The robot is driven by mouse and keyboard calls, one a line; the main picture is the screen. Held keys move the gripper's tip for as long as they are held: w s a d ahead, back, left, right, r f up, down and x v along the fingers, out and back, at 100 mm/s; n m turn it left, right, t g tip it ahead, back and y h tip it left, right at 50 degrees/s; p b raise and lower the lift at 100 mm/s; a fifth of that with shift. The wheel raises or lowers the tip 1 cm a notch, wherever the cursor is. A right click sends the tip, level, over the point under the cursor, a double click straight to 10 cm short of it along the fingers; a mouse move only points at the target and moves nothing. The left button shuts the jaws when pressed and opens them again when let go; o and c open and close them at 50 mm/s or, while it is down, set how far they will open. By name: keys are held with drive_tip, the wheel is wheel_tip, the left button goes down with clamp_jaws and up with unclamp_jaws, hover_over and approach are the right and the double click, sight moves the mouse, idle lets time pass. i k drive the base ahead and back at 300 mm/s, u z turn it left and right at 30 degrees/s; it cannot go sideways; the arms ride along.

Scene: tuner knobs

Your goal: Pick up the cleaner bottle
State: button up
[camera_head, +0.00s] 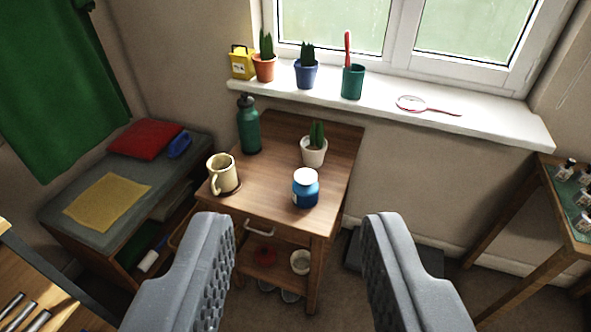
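My gripper (298,222) is open and empty, with its two grey fingers wide apart in the lower part of the view. Ahead of it is a small wooden table with a drawer (270,170). A green bottle with a dark cap (249,128) stands upright at the table's back left. A short blue container with a white lid (305,190) stands upright near the front right, between the fingers in the picture but beyond them. I cannot tell for certain which of these is the cleaner bottle. Neither is touched by my gripper.
A cream mug (222,175) and a potted cactus (314,150) also stand on the table. The windowsill (480,118) behind holds pots, a green cup and a magnifying glass. A low shelf (60,205) is left, another table (550,200) right.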

sight(304, 197)
drive_tip(key=i, duration=0.9)
drive_tip(key=z, duration=0.05)
